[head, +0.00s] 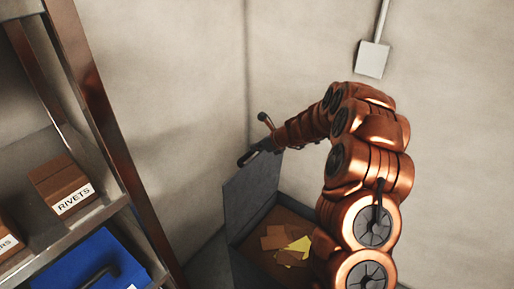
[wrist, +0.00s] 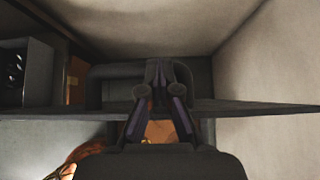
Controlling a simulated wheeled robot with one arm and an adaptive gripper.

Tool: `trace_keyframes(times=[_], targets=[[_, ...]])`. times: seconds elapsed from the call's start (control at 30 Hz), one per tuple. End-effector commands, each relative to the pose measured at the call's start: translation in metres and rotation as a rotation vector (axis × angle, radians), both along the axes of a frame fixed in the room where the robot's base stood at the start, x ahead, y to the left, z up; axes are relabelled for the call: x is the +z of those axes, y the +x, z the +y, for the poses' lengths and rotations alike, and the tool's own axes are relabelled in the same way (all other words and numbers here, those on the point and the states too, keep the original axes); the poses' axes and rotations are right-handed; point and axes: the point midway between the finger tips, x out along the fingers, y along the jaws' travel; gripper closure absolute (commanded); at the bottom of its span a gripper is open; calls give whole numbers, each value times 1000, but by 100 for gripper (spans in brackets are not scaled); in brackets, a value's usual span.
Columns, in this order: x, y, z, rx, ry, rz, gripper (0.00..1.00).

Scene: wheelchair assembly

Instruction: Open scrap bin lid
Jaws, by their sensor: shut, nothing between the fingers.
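The scrap bin's grey lid (head: 250,192) stands raised and steeply tilted in the head view. Below it the bin's inside is open, with brown and yellow scraps (head: 283,242) in it. My gripper (head: 264,146) is at the lid's upper edge. In the wrist view my gripper (wrist: 155,75) is shut with nothing between its fingers. The lid's edge (wrist: 250,109) runs across that view under the fingers. A dark handle loop (wrist: 103,72) shows just left of the fingertips; I cannot tell whether they touch it. My arm hides the bin's right side.
A metal shelf rack (head: 100,110) stands at the left, holding a box marked RIVETS (head: 62,187) and a blue bin (head: 88,262). Bare walls meet in a corner behind the bin. A grey wall box (head: 372,59) hangs at the upper right.

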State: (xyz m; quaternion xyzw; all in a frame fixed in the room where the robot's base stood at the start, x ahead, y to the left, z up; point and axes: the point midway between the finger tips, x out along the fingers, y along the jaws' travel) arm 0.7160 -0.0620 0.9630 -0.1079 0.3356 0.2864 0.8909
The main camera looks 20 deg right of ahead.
Motion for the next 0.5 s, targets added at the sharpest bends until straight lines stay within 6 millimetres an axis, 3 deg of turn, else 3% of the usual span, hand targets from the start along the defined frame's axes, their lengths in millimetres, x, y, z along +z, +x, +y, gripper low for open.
trace_keyframes(times=[0.5], targets=[[57, -7, -6, 3, -1, -2, 100]])
